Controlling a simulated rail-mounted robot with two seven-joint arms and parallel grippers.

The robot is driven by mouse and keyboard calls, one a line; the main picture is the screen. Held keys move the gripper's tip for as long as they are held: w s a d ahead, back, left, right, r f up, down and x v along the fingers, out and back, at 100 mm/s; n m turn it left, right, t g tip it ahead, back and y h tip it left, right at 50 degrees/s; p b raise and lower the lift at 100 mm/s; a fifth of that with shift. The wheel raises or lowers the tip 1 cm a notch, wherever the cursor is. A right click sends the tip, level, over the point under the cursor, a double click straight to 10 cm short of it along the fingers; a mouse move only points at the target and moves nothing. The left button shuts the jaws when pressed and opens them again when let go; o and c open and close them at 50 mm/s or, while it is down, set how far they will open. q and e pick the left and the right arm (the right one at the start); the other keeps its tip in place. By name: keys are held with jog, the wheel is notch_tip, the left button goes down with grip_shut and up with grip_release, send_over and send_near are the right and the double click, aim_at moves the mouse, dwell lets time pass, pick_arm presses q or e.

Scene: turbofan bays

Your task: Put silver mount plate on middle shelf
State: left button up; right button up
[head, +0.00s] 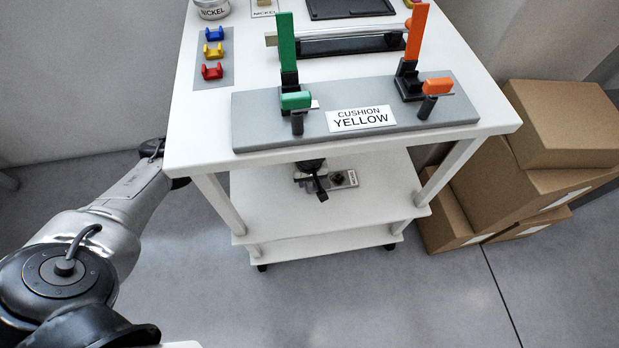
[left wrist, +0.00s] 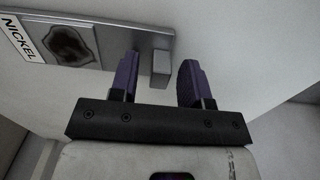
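The silver mount plate (head: 346,179) lies on the middle shelf (head: 270,205) of the white cart. In the left wrist view the plate (left wrist: 145,42) carries a NICKEL label and a dark shield-shaped patch, and a small grey block (left wrist: 161,68) sits at its end. My left gripper (head: 312,184) is over the middle shelf at the plate's left end, partly hidden by the cart top. Its purple fingers (left wrist: 158,80) are apart, with the grey block between or just beyond their tips and gaps showing on both sides. My right gripper is out of view.
The cart top (head: 205,130) overhangs the shelf and holds a grey fixture (head: 270,125) labelled CUSHION YELLOW with green and orange clamps. Cart posts (head: 222,205) flank the shelf. Cardboard boxes (head: 550,125) stand at the right. The shelf's front is clear.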

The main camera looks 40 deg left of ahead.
pick_arm(q)
notch_tip(320, 180, up, 12)
jog(key=p, duration=0.7)
jog(key=shift+r, duration=0.15)
dwell(0.4)
